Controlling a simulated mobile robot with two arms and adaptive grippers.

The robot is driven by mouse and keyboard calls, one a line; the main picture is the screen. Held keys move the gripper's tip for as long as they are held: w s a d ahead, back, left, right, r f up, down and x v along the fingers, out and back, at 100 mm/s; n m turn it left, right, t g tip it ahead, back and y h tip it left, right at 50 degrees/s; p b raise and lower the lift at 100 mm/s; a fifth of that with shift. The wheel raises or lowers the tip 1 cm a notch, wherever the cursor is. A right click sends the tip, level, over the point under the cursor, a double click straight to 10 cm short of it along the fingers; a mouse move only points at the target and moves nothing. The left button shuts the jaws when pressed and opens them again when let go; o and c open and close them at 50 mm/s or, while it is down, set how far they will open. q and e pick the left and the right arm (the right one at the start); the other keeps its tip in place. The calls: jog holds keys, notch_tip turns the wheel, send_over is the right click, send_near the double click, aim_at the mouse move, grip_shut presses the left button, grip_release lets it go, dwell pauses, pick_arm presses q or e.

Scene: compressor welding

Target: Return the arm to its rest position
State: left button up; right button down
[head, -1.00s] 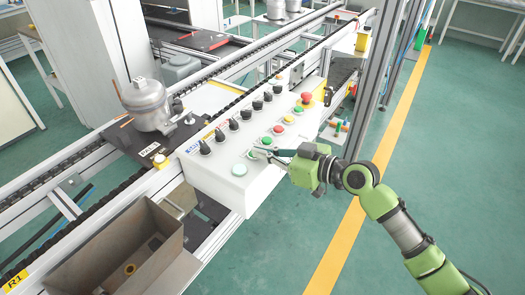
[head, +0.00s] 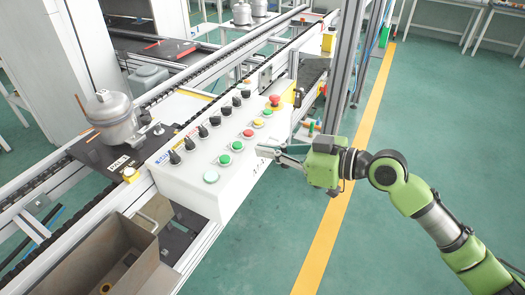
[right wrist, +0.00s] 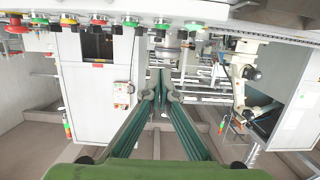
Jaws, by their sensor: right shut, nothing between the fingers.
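My right arm comes in from the right in the head view. Its green right gripper (head: 268,153) is shut and empty, just right of the control box (head: 212,195). The fingertips are close to the box's right side; I cannot tell whether they touch it. In the right wrist view the two fingers (right wrist: 160,75) meet at the tips with nothing between them. The box's top carries black knobs, green, yellow and red buttons and a red emergency stop (head: 275,100). My left gripper is not in view.
A grey compressor (head: 115,118) stands on a dark plate on the conveyor (head: 62,190), left of the box. A metal bin (head: 120,250) is at lower left. A metal post (head: 345,70) rises behind the gripper.

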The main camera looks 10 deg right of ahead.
dwell(0.6)
